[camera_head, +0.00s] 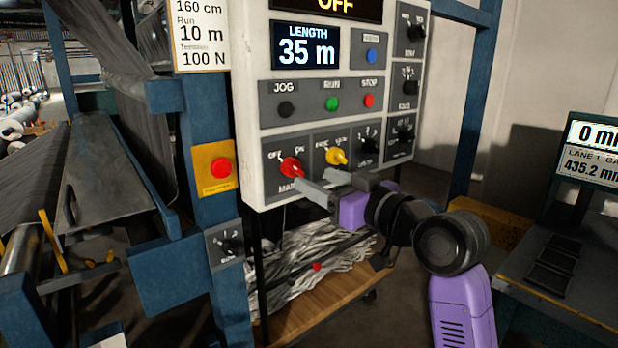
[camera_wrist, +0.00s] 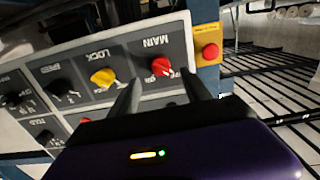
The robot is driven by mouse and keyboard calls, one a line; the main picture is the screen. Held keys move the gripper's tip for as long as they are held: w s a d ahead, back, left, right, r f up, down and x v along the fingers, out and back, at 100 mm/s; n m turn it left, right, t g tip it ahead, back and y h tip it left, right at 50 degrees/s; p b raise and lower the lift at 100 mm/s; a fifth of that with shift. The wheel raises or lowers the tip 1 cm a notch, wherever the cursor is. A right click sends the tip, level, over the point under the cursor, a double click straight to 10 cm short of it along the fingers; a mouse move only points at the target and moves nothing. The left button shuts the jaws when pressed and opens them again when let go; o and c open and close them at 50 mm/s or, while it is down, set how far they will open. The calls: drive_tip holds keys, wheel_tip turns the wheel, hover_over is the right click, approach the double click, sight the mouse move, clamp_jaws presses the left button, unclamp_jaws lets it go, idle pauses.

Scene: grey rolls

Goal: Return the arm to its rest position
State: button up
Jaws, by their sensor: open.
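My gripper (camera_head: 323,190) is at the lower part of the white control panel (camera_head: 248,110), its two fingers apart and nothing seen between them. The purple arm reaches in from the lower right. The red MAIN knob (camera_head: 291,168) lies just beyond the fingertips, and the yellow knob (camera_head: 337,156) is to its right. In the wrist view the open gripper (camera_wrist: 160,95) points at the panel, with the red knob (camera_wrist: 161,67) between and beyond its fingers. The yellow LOCK knob (camera_wrist: 102,78) is left of the fingers there. Whether a finger touches the panel I cannot tell.
A blue frame post (camera_head: 207,130) with a red button on a yellow plate (camera_head: 216,168) stands left of the panel. A wooden shelf (camera_head: 318,300) with grey strands is below. A bench with a display (camera_head: 590,165) stands at right.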

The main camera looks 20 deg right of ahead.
drive_tip(key=shift+s+d, duration=0.15)
drive_tip(key=shift+s, duration=0.3)
drive_tip(key=s+d+r+m+t+h, duration=0.2)
drive_tip(key=d+r+m+t+h, duration=0.1)
drive_tip(key=d+r+t, duration=0.1)
drive_tip(key=s+f+m+h+p, duration=0.1)
drive_tip(key=s+f+m+h, duration=0.35)
drive_tip(key=s+f, duration=0.8)
drive_tip(key=s+a+f+n+g, duration=0.1)
drive_tip(key=s+a+f+g, duration=0.1)
drive_tip(key=s+f, duration=0.4)
drive_tip(key=s+a+f+n+g+y+p, duration=0.1)
drive_tip(key=s+f, duration=0.5)
drive_tip(key=s, duration=1)
drive_tip(key=s+a+f+n+g+y+p, duration=0.1)
drive_tip(key=s+a+f+g, duration=0.2)
drive_tip(key=s+f, duration=0.3)
drive_tip(key=s, duration=0.5)
drive_tip(key=shift+a+f+n, duration=0.25)
drive_tip(key=shift+a+n, duration=0.1)
